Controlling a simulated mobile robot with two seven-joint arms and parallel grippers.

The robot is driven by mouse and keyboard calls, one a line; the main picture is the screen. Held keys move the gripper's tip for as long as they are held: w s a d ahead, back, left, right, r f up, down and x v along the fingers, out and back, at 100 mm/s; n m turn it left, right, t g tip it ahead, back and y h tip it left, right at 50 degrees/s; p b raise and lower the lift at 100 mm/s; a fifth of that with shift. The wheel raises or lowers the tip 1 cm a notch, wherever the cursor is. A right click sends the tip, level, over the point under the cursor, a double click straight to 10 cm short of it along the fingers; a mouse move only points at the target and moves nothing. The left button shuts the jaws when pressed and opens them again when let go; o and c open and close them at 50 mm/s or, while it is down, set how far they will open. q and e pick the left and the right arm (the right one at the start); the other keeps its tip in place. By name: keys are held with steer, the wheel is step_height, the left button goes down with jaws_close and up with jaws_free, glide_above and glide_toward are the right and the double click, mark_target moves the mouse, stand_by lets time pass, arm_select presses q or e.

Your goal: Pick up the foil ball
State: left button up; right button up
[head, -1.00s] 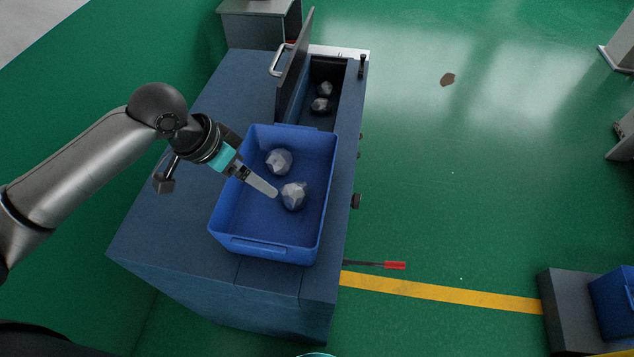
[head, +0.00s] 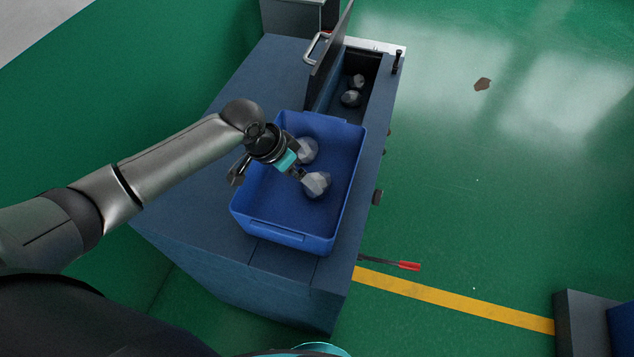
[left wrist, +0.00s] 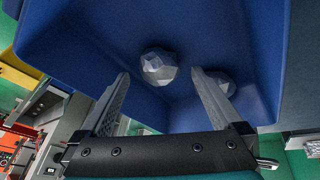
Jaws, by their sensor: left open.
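Two grey faceted foil balls lie in a blue tray (head: 262,222) on a dark blue cabinet. The nearer ball (head: 317,185) is by my left gripper (head: 301,176); the farther ball (head: 307,151) is partly behind my wrist. My left gripper is open and empty, pointing down into the tray. In the left wrist view one ball (left wrist: 159,66) shows in the gap between the two fingertips (left wrist: 160,77), apart from both. The other ball (left wrist: 222,82) is partly hidden by the right-hand finger. My right gripper is not in view.
Behind the tray, an open compartment (head: 375,70) holds two more grey balls (head: 350,98), with its raised lid (head: 328,58) at its left. The tray walls surround the gripper. A red-handled tool (head: 409,266) sticks out at the cabinet's right side.

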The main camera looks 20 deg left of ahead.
arm_select(q)
steer(key=shift+x, duration=1.9)
steer(key=shift+w+d+r, duration=0.1)
steer(key=shift+w+d, duration=0.05)
steer(key=c, duration=1.4)
steer(key=shift+c, duration=0.2)
